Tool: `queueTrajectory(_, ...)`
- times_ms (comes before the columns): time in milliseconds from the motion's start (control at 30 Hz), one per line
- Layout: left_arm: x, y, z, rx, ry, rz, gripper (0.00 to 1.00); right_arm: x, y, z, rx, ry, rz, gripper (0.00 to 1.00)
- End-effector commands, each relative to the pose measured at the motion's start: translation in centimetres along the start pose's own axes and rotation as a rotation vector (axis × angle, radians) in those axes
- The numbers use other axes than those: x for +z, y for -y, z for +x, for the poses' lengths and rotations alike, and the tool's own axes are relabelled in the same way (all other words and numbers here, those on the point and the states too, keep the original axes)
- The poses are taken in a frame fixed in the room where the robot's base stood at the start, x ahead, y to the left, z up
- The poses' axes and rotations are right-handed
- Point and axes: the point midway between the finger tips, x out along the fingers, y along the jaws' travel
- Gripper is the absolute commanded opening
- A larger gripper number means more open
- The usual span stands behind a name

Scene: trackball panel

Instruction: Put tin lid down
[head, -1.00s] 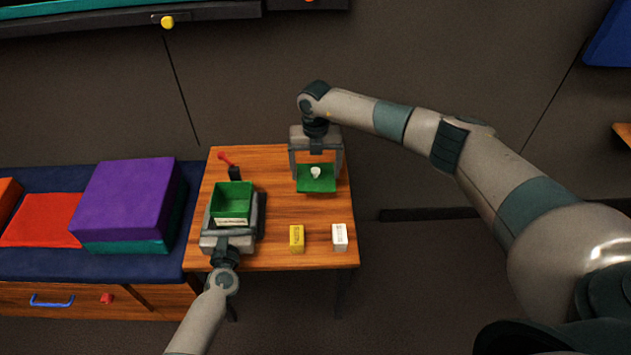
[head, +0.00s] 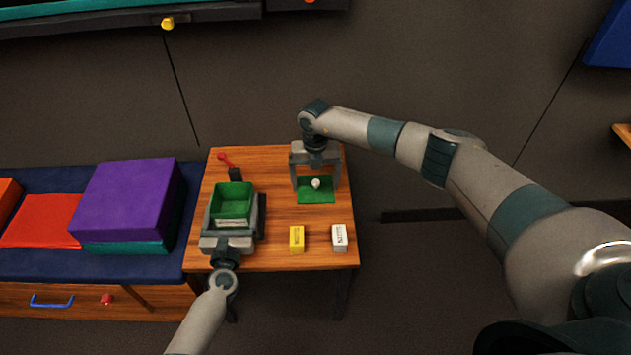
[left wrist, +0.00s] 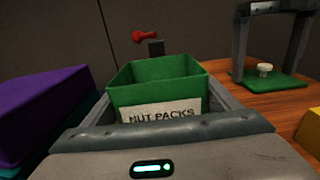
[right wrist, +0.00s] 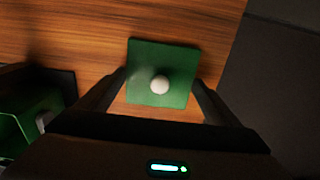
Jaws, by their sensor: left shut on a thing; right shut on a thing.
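The green tin lid (head: 316,195) with its white knob lies flat at the table's back right, at or very near the tabletop. My right gripper (head: 316,186) reaches down over it from above, its fingers shut on opposite sides of the lid. The lid also shows between the fingers in the right wrist view (right wrist: 160,57) and at the right of the left wrist view (left wrist: 283,84). The open green tin (head: 232,195), labelled "NUT PACKS", stands at the table's left. My left gripper (head: 233,213) is shut on the tin, a finger along each side.
A yellow box (head: 297,239) and a white box (head: 339,238) stand near the front edge of the wooden table (head: 285,255). A red-handled item (head: 226,160) is behind the tin. Purple block (head: 125,200) sits left. Bare wood lies between tin and lid.

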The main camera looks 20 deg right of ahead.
Motion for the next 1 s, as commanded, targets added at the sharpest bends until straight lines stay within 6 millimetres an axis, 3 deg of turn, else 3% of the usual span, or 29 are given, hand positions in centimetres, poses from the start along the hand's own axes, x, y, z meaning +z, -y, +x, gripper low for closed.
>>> queueTrajectory(267,0.0,0.0,0.0,0.0,0.0,0.0,0.56,0.0,0.0,0.3,0.0,0.0,0.0,0.64)
queueTrajectory(300,0.0,0.0,0.0,0.0,0.0,0.0,0.56,0.0,0.0,0.2,0.0,0.001,0.0,0.95)
queueTrajectory(333,0.0,0.0,0.0,0.0,0.0,0.0,0.56,0.0,0.0,0.2,0.0,0.001,0.0,1.0)
queueTrajectory(733,0.0,0.0,0.0,0.0,0.0,0.0,0.56,0.1,0.0,-0.4,0.0,0.001,0.0,1.0)
queueTrajectory(1000,0.0,0.0,0.0,0.0,0.0,0.0,0.56,0.1,0.0,-3.7,0.002,0.004,-0.001,1.0)
